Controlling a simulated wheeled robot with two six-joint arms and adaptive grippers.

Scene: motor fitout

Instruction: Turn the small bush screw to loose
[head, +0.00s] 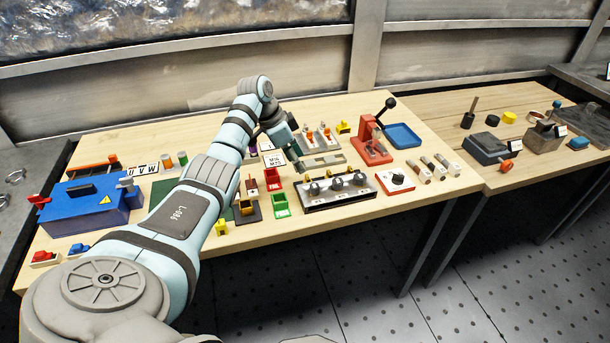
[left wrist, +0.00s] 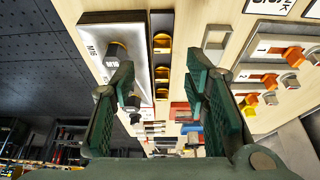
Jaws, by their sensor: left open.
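My left gripper (head: 294,158) hangs over the middle of the table in the head view. In the left wrist view its two green fingers (left wrist: 160,68) are spread wide with nothing between them. A pale panel (head: 312,206) with several dark knobs stands in front of the gripper, apart from it. In the left wrist view a pale panel (left wrist: 113,17) marked M16 lies at the left, with a grey knob (left wrist: 117,52) partly behind the left finger. I cannot tell for sure which part is the small bush screw. My right gripper does not show.
A dark strip with yellow cups (left wrist: 161,45) runs between the fingers' lines of sight. Red bin (head: 272,179), green bin (head: 281,205), red press (head: 372,145) and blue tray (head: 404,136) stand around. A blue case (head: 85,207) is at left.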

